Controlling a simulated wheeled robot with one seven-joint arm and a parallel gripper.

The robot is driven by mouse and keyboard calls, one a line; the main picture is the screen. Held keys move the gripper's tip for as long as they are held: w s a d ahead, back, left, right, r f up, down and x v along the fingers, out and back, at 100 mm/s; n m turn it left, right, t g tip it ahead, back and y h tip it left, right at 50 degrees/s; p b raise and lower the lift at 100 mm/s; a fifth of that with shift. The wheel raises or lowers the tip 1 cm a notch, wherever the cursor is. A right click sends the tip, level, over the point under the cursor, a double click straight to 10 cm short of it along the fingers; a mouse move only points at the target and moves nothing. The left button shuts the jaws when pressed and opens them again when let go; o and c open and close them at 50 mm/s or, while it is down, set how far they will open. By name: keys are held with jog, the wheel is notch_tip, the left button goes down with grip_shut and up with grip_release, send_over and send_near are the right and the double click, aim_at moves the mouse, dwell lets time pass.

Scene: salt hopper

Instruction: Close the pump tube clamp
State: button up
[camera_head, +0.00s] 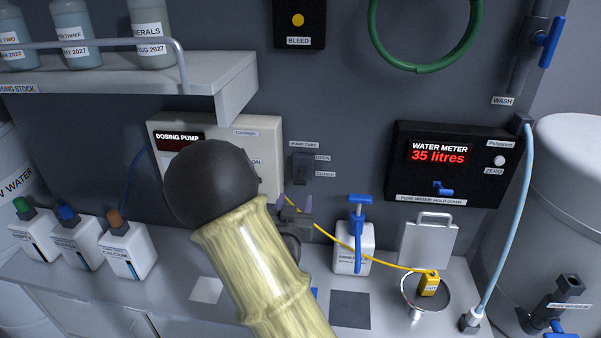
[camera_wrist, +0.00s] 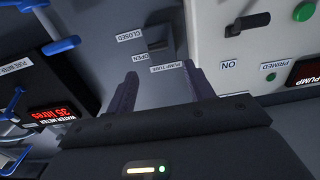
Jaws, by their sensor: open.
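The pump tube clamp (camera_head: 300,167) is a small dark block on the grey back wall, right of the dosing pump (camera_head: 268,150). A PUMP TUBE label is above it, with OPEN and CLOSED labels at its right. Its lever position is too small to tell. In the wrist view, upside down, the dark clamp (camera_wrist: 157,38) is beyond the fingertips, beside its labels. My gripper (camera_head: 295,202) is just below the clamp, apart from it. Its two purple-grey fingers are spread and empty in the wrist view (camera_wrist: 160,78). My arm covers part of the dosing pump and counter.
The water meter (camera_head: 450,165) reads 35 litres at the right. A yellow tube (camera_head: 345,240) runs to a yellow fitting (camera_head: 429,284) by a round dish. A blue-topped bottle (camera_head: 353,245) stands below. A shelf (camera_head: 130,85) juts out at upper left. The wall around the clamp is clear.

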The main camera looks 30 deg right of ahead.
aim_at(300, 182)
jog(key=p+x, duration=0.3)
jog(key=x, duration=0.6)
jog(key=shift+w+d, duration=0.4)
jog(key=shift+w, duration=0.1)
jog(key=shift+f, duration=0.1)
jog(key=c, duration=1)
